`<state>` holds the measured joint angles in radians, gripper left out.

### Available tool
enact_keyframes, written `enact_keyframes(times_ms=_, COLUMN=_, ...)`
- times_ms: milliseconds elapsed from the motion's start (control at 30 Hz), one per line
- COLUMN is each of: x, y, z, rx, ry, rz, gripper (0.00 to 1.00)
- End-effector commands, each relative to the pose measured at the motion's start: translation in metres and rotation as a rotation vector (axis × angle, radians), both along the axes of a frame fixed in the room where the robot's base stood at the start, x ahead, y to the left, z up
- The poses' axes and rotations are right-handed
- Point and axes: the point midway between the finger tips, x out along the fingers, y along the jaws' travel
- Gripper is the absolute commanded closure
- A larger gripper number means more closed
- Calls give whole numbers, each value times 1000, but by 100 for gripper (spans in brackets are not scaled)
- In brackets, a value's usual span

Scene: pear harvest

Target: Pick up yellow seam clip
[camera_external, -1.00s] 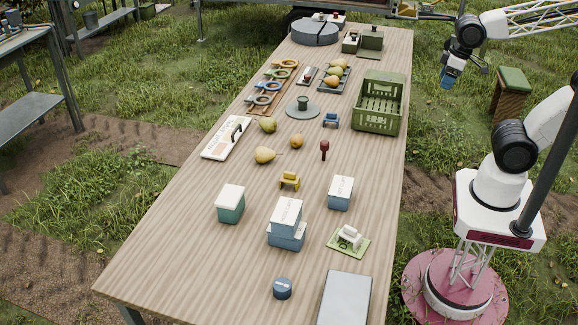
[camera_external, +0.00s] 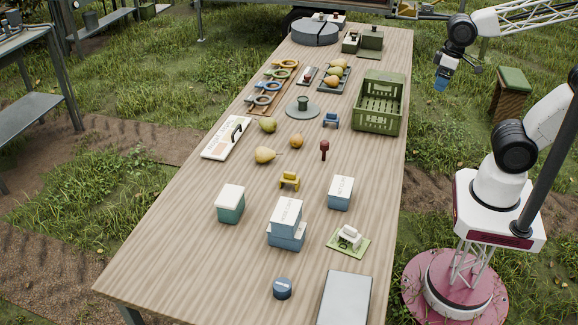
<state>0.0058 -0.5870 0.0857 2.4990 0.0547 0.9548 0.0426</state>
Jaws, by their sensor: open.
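The yellow seam clip (camera_external: 289,181) sits on the wooden table near its middle, with free wood around it. It is a small yellow piece with a raised back part. My gripper (camera_external: 440,86) is off the table's right edge, up in the air to the right of the green crate, far from the clip. It points downward and looks empty. Its fingers are small in this view.
A green crate (camera_external: 378,104) stands at the table's right edge. A blue clip (camera_external: 331,120), a dark red-topped peg (camera_external: 324,150), pears (camera_external: 265,155), a teal box (camera_external: 230,203), blue-white boxes (camera_external: 285,222) and a white clip on a green pad (camera_external: 348,239) surround the yellow clip.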

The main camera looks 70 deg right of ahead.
Motion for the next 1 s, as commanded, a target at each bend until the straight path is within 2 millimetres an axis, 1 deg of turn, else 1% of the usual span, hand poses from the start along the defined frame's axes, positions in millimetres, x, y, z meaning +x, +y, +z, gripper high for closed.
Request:
enact_keyframes(times_ms=367, x=64, y=31, z=-12, rx=186, ry=138, rz=-150, gripper=2)
enact_keyframes(times_ms=533, x=96, y=47, z=-20, rx=272, ry=208, rz=-226, gripper=2)
enact_keyframes(times_ms=833, x=153, y=74, z=-41, rx=415, ry=333, rz=-366, gripper=2)
enact_keyframes(times_ms=1000, x=186, y=89, z=-56, rx=491, ry=408, rz=-449, gripper=2)
